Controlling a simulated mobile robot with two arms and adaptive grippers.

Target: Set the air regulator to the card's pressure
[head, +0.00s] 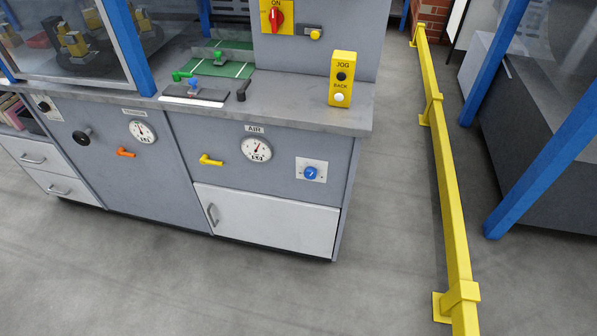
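The air gauge (257,149) is a round white dial under an AIR label (255,129) on the grey machine front. Its needle tilts up and to the right; the scale is too small to read. To its right, a blue knob (311,173) sits on a white square plate, likely the air regulator. A yellow lever handle (211,160) is left of the gauge. I cannot make out a pressure card; a white strip (192,102) lies on the counter, with no readable text. Neither of my grippers is in view.
A second gauge (142,131), an orange lever (126,153) and a black knob (82,136) are farther left. A yellow JOG/BACK box (342,79) stands on the counter (300,92). A yellow rail (445,180) runs along the right. The floor (200,285) in front is clear.

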